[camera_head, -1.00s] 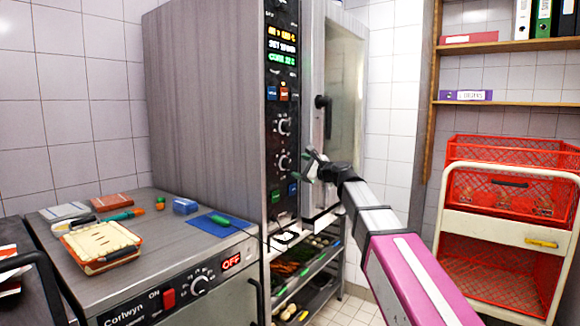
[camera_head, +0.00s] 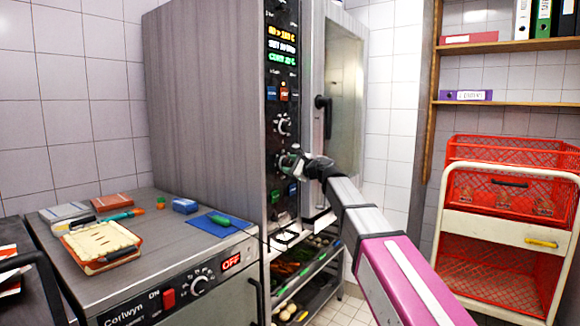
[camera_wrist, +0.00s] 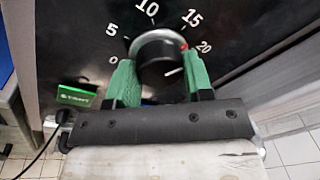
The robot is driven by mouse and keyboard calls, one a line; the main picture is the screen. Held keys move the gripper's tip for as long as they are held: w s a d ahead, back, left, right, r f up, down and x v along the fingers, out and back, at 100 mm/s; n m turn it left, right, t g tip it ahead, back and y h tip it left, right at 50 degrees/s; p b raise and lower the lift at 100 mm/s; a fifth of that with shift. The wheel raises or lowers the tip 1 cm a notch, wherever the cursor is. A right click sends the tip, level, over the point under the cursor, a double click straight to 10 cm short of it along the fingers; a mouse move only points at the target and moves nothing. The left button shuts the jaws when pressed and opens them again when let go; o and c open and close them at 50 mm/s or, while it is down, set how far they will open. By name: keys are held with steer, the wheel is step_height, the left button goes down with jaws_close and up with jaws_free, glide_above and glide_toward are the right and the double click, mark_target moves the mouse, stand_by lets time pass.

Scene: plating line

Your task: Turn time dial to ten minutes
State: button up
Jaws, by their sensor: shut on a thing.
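The time dial (camera_wrist: 156,46) is a round dark knob with a pale rim, in the wrist view's upper middle. Its printed scale runs 0, 5, 10, 15, 20. A short white line shows on its lower right, and a red mark sits at its right edge near 20. My gripper (camera_wrist: 158,78) has one green-padded finger on each side of the dial and is shut on it. In the head view my gripper (camera_head: 291,161) is at the lower knob of the oven panel and hides most of that knob.
The oven's upper knob (camera_head: 282,124) is just above my gripper, and the door handle (camera_head: 323,118) stands out to its right. A green button (camera_wrist: 77,96) is at lower left in the wrist view. The worktop (camera_head: 165,235) holds several items.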

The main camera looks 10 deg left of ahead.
steer(key=shift+n, duration=0.4)
steer(key=n+y, duration=0.1)
steer(key=n, duration=0.8)
steer(key=n+y, duration=0.1)
steer(key=n, duration=0.3)
steer(key=shift+n+g, duration=0.3)
steer(key=shift+g, duration=0.1)
steer(key=o, duration=0.9)
steer(key=shift+o, duration=0.2)
steer(key=v, duration=1)
steer(key=shift+d, duration=0.4)
steer(key=shift+s, duration=0.1)
